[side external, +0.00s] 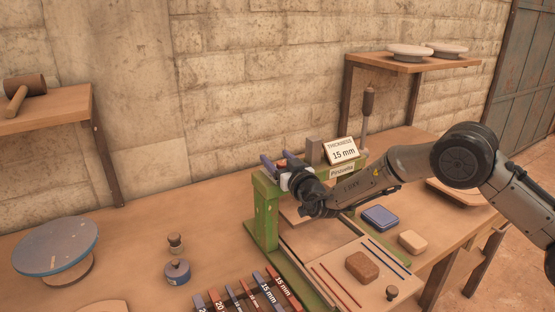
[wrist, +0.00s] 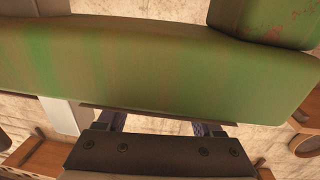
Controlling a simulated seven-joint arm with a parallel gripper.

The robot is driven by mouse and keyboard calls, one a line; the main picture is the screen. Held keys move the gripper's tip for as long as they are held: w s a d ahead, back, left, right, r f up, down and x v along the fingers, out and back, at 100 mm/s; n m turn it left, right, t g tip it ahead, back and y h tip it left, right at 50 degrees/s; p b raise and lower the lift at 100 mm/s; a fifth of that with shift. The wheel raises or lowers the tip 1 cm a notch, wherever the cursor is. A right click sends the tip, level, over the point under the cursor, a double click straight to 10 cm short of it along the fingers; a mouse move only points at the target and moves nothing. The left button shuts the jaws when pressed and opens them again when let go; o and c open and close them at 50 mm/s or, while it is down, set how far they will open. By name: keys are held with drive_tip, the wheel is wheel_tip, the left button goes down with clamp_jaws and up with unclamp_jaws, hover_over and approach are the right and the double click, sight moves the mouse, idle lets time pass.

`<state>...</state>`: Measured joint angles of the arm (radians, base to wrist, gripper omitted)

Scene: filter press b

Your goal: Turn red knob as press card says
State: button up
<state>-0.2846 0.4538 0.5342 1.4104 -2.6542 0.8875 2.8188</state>
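The green press (side external: 265,220) stands on the bench, with its top beam above a pale board. The press card (side external: 342,150) on top reads "THICKNESS 15 mm". My gripper (side external: 279,163) is at the left end of the beam, its two blue fingers apart. A small reddish part shows by the fingers and may be the red knob, but I cannot tell clearly. In the wrist view the green beam (wrist: 150,65) fills the upper part and hides the fingertips; the fingers of my gripper (wrist: 161,125) show apart below it. No knob shows there.
Several coloured bars (side external: 250,293) marked in mm lie at the front. A blue-topped turntable (side external: 56,245) and a small blue jar (side external: 177,271) stand left.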

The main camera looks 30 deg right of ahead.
drive_tip(key=shift+s, duration=0.1)
drive_tip(key=s+a, duration=0.1)
drive_tip(key=s, duration=1.2)
drive_tip(key=shift+s, duration=0.3)
drive_tip(key=shift+o, duration=0.3)
drive_tip(key=shift+a, duration=0.1)
